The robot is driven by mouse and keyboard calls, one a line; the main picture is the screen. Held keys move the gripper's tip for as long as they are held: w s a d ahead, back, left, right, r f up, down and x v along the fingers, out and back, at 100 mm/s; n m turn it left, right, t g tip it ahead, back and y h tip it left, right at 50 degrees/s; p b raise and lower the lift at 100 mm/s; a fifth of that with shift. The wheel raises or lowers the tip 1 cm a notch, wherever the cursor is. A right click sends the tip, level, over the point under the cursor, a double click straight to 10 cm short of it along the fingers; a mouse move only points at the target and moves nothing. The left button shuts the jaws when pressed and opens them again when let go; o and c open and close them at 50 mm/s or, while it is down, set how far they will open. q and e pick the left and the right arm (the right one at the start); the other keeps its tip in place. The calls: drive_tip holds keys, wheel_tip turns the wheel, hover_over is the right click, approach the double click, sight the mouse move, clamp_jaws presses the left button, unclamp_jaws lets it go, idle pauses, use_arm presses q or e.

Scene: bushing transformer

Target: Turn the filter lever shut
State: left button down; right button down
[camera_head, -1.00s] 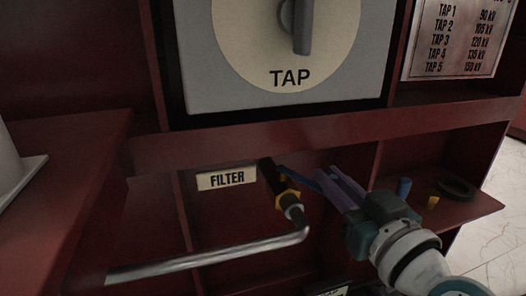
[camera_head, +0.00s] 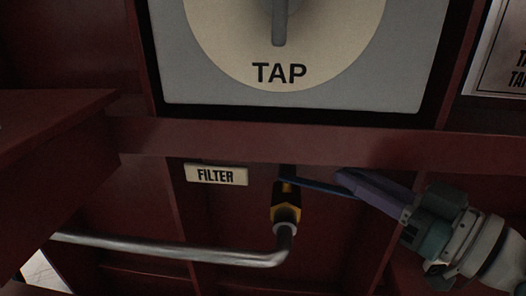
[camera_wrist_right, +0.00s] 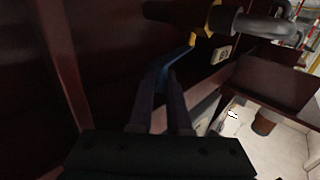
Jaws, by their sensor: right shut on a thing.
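The filter lever (camera_head: 318,187) is a thin blue handle that runs to the right from the top of a black and yellow valve (camera_head: 287,205). The valve sits on the end of a bent grey metal pipe (camera_head: 180,250), right of the FILTER label (camera_head: 216,175). My right gripper (camera_head: 348,182) comes in from the right, its purple fingers shut on the lever's outer end. In the right wrist view the blue lever (camera_wrist_right: 182,54) runs from the fingers (camera_wrist_right: 162,92) up to the valve's yellow part. The fingers partly hide the lever's end. My left gripper is not in view.
A dark red beam (camera_head: 300,140) crosses just above the valve and lever. The grey TAP panel (camera_head: 290,60) is above it. Red upright ribs stand on both sides of the valve. A red ledge (camera_head: 50,110) juts out at the left.

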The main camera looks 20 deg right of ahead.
drive_tip(key=shift+w+d+n+y, duration=0.2)
drive_tip(key=shift+n+y, duration=0.1)
drive_tip(key=shift+y, duration=0.1)
drive_tip(key=c, duration=0.9)
unclamp_jaws()
drive_tip(key=shift+a, duration=0.1)
drive_tip(key=shift+o, duration=0.2)
drive_tip(key=p+v, duration=0.3)
drive_tip(key=v, duration=0.7)
drive_tip(key=shift+r, duration=0.15)
drive_tip(key=shift+w, duration=0.1)
drive_tip(key=shift+c, duration=0.3)
